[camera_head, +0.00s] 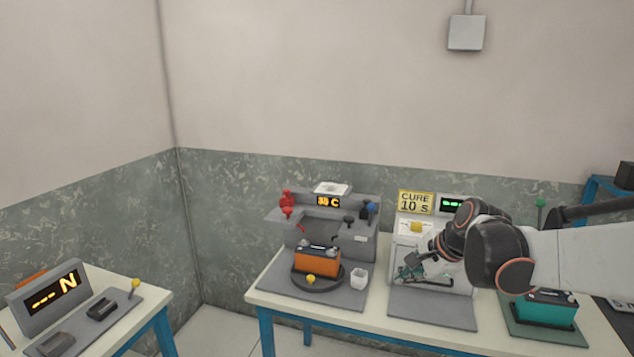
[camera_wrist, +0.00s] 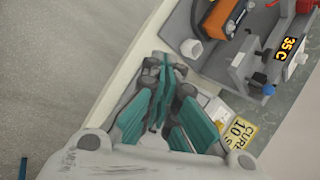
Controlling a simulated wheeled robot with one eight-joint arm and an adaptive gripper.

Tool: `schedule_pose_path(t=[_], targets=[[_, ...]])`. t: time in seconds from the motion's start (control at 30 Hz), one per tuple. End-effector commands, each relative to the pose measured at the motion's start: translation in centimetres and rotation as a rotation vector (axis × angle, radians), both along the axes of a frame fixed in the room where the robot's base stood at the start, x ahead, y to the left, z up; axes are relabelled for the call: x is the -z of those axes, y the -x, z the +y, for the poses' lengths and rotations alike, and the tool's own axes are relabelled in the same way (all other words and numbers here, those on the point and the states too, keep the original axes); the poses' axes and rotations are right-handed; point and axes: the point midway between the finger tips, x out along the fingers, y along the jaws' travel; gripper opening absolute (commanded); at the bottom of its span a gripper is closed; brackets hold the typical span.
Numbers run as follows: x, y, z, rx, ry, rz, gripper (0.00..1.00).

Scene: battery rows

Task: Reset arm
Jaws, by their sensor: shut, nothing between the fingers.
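My arm comes in from the right in the head view, in front of the machine with the yellow "CURE 10 s" sign (camera_head: 415,202). My gripper (camera_head: 412,268) is at its left end, in front of that machine's lower face and above a grey mat (camera_head: 432,310). In the wrist view the teal fingers of my gripper (camera_wrist: 170,92) are shut with nothing visible between them. The "CURE 10 s" sign (camera_wrist: 241,133) shows to their right there. My arm hides part of the cure machine.
An orange battery (camera_head: 316,259) sits on a round turntable, with a white cup (camera_head: 359,278) beside it. A grey station with a temperature display (camera_head: 328,201) stands behind. A teal battery (camera_head: 545,309) is at right under my arm. A left table holds an "N" display (camera_head: 54,295).

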Motion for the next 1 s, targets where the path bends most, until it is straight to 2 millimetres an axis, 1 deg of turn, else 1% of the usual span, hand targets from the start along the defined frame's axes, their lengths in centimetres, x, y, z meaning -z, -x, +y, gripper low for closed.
schedule_pose_path(t=[0.03,0.2,0.43,0.6,0.8,0.9,1.0], targets=[[-0.7,1.7,0.4,-0.049,0.048,-0.017,0.0],[-2.3,6.7,1.1,-0.234,0.223,-0.082,0.0],[-3.3,13.4,1.7,-0.492,0.464,-0.158,0.0],[-3.0,18.2,1.7,-0.686,0.64,-0.205,0.0],[-2.0,23.1,1.5,-0.906,0.836,-0.248,0.0],[-1.4,24.7,1.3,-0.991,0.911,-0.262,0.0],[-0.9,25.7,1.2,-1.047,0.961,-0.27,0.0]])
